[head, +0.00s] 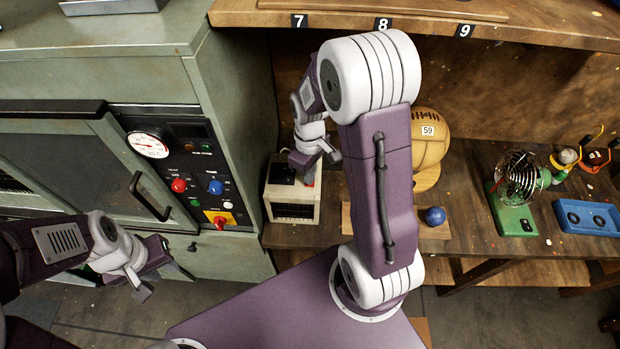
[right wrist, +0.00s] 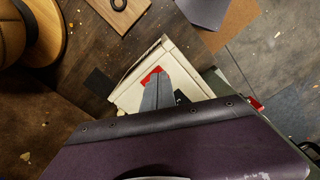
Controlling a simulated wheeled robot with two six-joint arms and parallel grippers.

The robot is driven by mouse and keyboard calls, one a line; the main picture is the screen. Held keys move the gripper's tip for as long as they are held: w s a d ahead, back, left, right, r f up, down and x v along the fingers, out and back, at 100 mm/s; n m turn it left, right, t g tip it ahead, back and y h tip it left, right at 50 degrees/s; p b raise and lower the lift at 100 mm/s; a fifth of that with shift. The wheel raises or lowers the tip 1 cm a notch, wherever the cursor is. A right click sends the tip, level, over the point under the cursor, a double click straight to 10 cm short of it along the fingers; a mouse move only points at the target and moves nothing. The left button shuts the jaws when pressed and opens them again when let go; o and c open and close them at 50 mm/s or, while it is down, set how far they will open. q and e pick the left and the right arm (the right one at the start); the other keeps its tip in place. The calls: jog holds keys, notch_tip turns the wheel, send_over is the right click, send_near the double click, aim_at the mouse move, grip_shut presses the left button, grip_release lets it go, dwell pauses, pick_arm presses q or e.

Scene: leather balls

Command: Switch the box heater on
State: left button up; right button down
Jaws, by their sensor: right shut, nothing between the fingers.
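The box heater (head: 306,207) is a small cream box with a dark front grille, on the wooden bench beside the green oven. Its top also shows in the right wrist view (right wrist: 126,98), with a red switch (right wrist: 150,75). My right gripper (head: 312,166) is over the heater's top, shut and empty. Its grey fingertips (right wrist: 158,84) are at the red switch and partly cover it; I cannot tell whether they touch it or which way it is tipped. My left gripper (head: 154,272) is open and empty in front of the oven, away from the heater.
The green oven (head: 230,110) with gauge and buttons stands close on the heater's left. A brown leather ball (head: 428,150) on a wooden stand and a blue ball (head: 435,216) are to the right. A numbered shelf (head: 540,28) overhangs behind. A green-based wire cage (head: 513,215) stands farther right.

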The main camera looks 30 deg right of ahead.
jog(key=shift+f+b, duration=0.3)
jog(key=shift+f, duration=0.15)
notch_tip(320, 180, up, 7)
jog(key=p, duration=0.7)
jog(key=shift+r, duration=0.1)
jog(key=shift+f, duration=0.2)
